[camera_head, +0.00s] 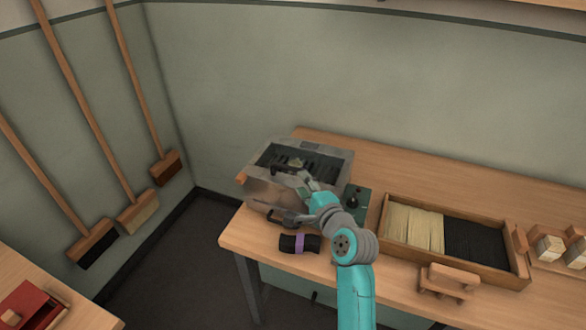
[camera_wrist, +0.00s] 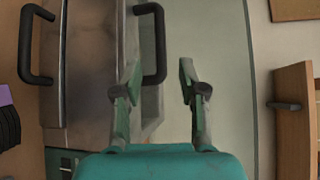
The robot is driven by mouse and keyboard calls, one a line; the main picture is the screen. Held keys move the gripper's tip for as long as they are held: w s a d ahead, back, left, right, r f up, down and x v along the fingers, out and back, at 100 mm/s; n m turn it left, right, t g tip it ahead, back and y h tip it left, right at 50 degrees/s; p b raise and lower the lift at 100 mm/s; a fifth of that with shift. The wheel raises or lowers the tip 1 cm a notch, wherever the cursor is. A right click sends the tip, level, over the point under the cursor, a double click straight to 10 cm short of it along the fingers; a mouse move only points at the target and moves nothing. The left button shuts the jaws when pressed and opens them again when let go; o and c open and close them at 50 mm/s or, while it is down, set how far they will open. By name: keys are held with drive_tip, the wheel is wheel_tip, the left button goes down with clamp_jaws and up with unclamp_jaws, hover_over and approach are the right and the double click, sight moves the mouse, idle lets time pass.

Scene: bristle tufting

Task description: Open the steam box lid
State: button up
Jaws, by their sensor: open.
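The steam box (camera_head: 337,157) is a grey metal box at the table's back left corner. A dark slatted area with a pale piece shows on its top, and its near side is brownish metal. In the wrist view its metal panel (camera_wrist: 90,70) carries a dark bar handle (camera_wrist: 37,45) at the left; a second dark handle (camera_wrist: 156,42) stands near my fingertips. My gripper (camera_wrist: 160,66) is open, and I see nothing clamped in it. In the head view my gripper (camera_head: 294,192) is over the box's near side and hides part of it. I cannot tell the lid's exact position.
A black roll with a purple band (camera_head: 299,243) lies at the table's front edge. A small green unit (camera_head: 355,197) stands right of the box. A wooden tray (camera_head: 455,264) with pale and black bristles is further right. Brooms (camera_head: 138,213) lean on the left wall.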

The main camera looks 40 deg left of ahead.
sight(292, 171)
drive_tip(key=x, duration=0.8)
drive_tip(key=shift+w+a+f, duration=0.1)
drive_tip(key=shift+w+a, duration=0.05)
drive_tip(key=shift+a, duration=0.2)
clamp_jaws()
